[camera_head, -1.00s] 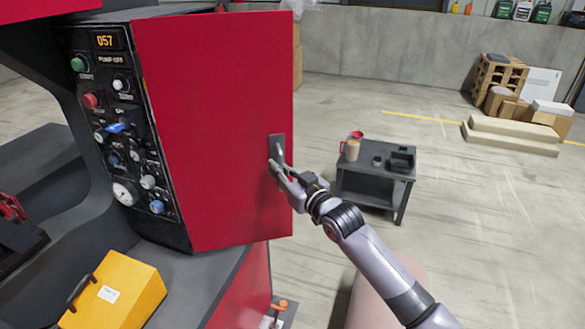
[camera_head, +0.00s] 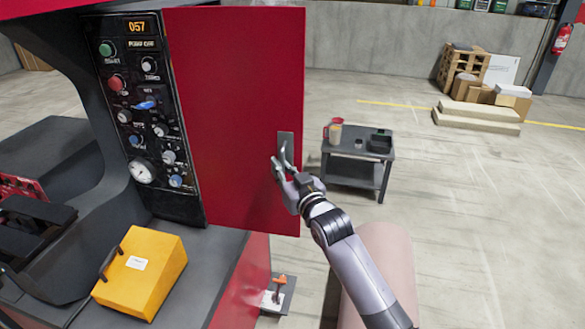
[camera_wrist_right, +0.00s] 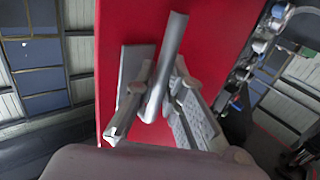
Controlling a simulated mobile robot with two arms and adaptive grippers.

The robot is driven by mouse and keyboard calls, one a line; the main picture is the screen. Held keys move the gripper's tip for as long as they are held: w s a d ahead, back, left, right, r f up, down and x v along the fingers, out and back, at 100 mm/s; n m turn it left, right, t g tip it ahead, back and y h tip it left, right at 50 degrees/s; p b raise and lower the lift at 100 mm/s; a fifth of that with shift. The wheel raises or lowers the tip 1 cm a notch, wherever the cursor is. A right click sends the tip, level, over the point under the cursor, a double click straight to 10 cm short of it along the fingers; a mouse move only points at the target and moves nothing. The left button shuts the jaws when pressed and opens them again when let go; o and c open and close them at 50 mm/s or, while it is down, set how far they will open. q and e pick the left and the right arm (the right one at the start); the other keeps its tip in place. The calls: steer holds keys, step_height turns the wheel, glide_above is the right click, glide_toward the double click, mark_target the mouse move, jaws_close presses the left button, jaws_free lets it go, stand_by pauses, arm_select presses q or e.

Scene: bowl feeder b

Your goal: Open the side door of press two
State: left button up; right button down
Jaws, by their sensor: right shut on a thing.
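The side door (camera_head: 225,110) is a tall red panel beside the control panel of the press. Its right edge stands out with open floor visible behind it. A grey metal handle (camera_head: 286,146) is mounted near that edge. My right gripper (camera_head: 279,168) is shut on the handle. In the right wrist view, the fingers (camera_wrist_right: 160,105) lie on both sides of the handle bar (camera_wrist_right: 169,58), with the red door (camera_wrist_right: 215,45) behind. My left gripper is not in view.
The black control panel (camera_head: 140,100) has knobs and a gauge. A yellow box (camera_head: 150,275) sits on the press's dark ledge. A small dark table (camera_head: 350,178) with cups stands beyond the door. Pallets and boxes (camera_head: 480,95) stand far back; floor to the right is clear.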

steer(key=shift+s+r, duration=0.1)
steer(key=shift+s, duration=0.05)
stand_by(0.3)
steer(key=c, duration=2)
jaws_free()
steer(key=o, duration=0.3)
steer(key=shift+o, duration=0.2)
steer(key=v, duration=1.2)
steer(key=shift+a, duration=0.15)
